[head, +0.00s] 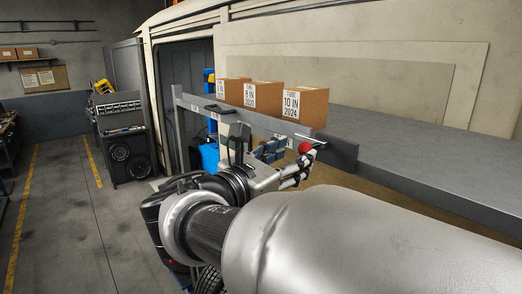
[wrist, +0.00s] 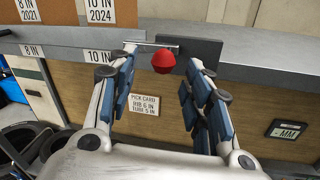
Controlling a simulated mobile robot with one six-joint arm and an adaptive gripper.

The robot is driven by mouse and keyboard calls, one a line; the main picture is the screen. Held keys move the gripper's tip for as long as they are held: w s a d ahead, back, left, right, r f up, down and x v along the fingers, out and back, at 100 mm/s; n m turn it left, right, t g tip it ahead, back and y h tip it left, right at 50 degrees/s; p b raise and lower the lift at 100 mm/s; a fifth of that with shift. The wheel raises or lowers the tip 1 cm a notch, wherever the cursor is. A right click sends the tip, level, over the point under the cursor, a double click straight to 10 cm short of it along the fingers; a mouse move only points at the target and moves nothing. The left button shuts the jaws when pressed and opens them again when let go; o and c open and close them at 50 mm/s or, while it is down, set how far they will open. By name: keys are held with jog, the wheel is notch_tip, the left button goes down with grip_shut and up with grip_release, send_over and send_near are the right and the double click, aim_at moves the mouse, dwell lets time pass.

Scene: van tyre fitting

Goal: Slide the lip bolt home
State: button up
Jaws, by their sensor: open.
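The lip bolt shows as a thin metal rod with a red ball knob (wrist: 163,61) at the front lip of the shelf. The knob also shows in the head view (head: 305,147). A dark plate (wrist: 193,50) sits on the lip to the right of the rod. My gripper (wrist: 160,66) is open, with its blue-padded fingers either side of the knob in the wrist view. Gaps show between the knob and both fingers there. How far the fingertips reach in depth past the knob I cannot tell.
Several cardboard boxes (head: 263,96) stand on the shelf behind the lip. A pick card (wrist: 145,104) is on the brown panel below. Tyres (wrist: 25,135) lie at lower left. The grey shelf top (head: 430,150) to the right is bare.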

jog(key=v, duration=0.7)
jog(key=s+d+f+m+g+y+b, duration=0.1)
jog(key=s+d+f+m+g+b, duration=0.3)
jog(key=f, duration=0.5)
jog(key=s+d+f+m+g+y+b, duration=0.1)
jog(key=s+d+f+m+b, duration=0.2)
jog(key=d+f+b, duration=0.45)
jog(key=s+d+f+m+g+y+b, duration=0.2)
jog(key=s+d+f+m+g, duration=0.15)
jog(key=f, duration=0.65)
jog(key=s+a+f+m+y+b, duration=0.1)
jog(key=s+f+m+y+b, duration=0.1)
jog(key=f, duration=0.6)
jog(key=s+a+f+m+y+b, duration=0.2)
jog(key=s+f+m+y+b, duration=0.1)
jog(key=s+f+m+b, duration=0.2)
jog(key=s+a+f+m+y+b, duration=0.1)
jog(key=s+f+m+y+b, duration=0.2)
jog(key=f+m+b, duration=0.4)
notch_tip(320, 180, down, 5)
jog(key=shift+s+a+r+m, duration=0.1)
jog(key=shift+s+a+m, duration=0.3)
jog(key=shift+s, duration=0.1)
